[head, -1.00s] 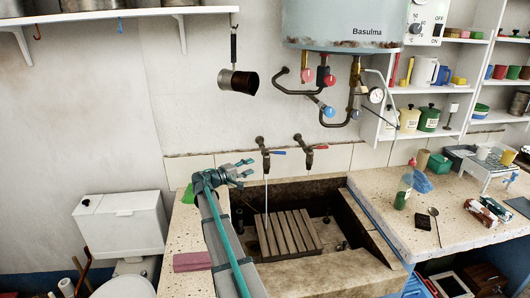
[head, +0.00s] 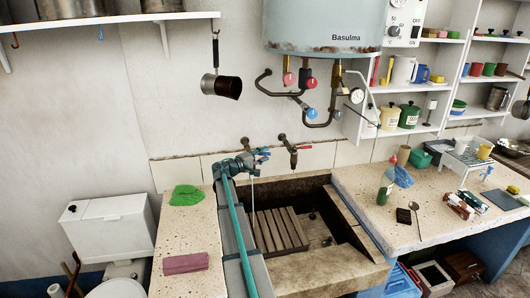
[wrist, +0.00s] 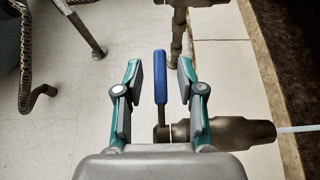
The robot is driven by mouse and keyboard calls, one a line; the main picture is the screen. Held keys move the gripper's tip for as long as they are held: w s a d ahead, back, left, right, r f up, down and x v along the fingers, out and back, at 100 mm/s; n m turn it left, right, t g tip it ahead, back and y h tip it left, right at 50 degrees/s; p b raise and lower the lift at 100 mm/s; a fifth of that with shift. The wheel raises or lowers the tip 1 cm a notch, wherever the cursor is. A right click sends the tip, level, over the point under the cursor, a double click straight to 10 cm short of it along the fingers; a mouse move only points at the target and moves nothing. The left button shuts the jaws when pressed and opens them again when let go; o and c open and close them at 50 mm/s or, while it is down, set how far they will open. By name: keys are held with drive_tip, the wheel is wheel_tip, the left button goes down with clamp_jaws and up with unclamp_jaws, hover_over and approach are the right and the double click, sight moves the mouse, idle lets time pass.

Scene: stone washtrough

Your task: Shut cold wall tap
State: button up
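The cold wall tap (wrist: 215,132) has a blue lever (wrist: 160,78), seen in the wrist view. My gripper (wrist: 159,75) is open, with one finger on each side of the lever and a gap visible on both sides. In the head view my gripper (head: 258,157) is at the left tap (head: 245,143) and hides much of it. A thin stream of water (head: 253,190) falls from this tap into the stone trough (head: 325,267). The stream also shows in the wrist view (wrist: 297,128).
A second wall tap with a red lever (head: 303,148) is close on the right. The water heater (head: 322,25) and its pipes hang above. A wooden rack (head: 277,230) lies in the trough. A green cloth (head: 186,195) and pink sponge (head: 186,263) lie on the left ledge.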

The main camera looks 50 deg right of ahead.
drive_tip(key=shift+s+d, duration=0.15)
drive_tip(key=shift+d, duration=0.45)
clamp_jaws()
